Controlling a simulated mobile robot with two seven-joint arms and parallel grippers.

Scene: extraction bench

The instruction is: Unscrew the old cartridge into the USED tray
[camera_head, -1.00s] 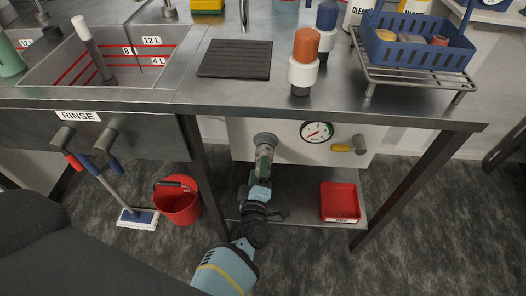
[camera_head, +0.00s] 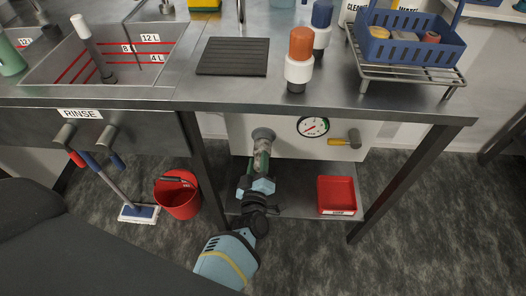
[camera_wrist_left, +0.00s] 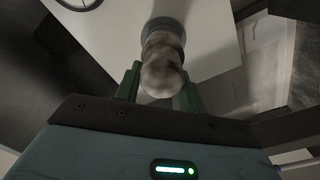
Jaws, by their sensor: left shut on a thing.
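The old cartridge (camera_head: 263,146) is a mottled grey-white cylinder under the bench, with its far end at the round grey socket (camera_head: 263,134) of the white panel. In the left wrist view the cartridge (camera_wrist_left: 162,65) runs up to the dark socket ring (camera_wrist_left: 166,27); I cannot tell whether they are still joined by thread. My left gripper (camera_head: 261,165) is shut on the cartridge, its green fingers on both sides of it in the wrist view (camera_wrist_left: 160,92). The red USED tray (camera_head: 337,193) sits on the lower shelf to the right and looks empty. My right gripper is not in view.
A gauge (camera_head: 312,126) and a yellow-handled valve (camera_head: 344,141) sit on the panel right of the socket. Bench legs stand on both sides. A red bucket (camera_head: 178,197) and a mop (camera_head: 138,212) are at left. The shelf (camera_head: 297,204) is bare between gripper and tray.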

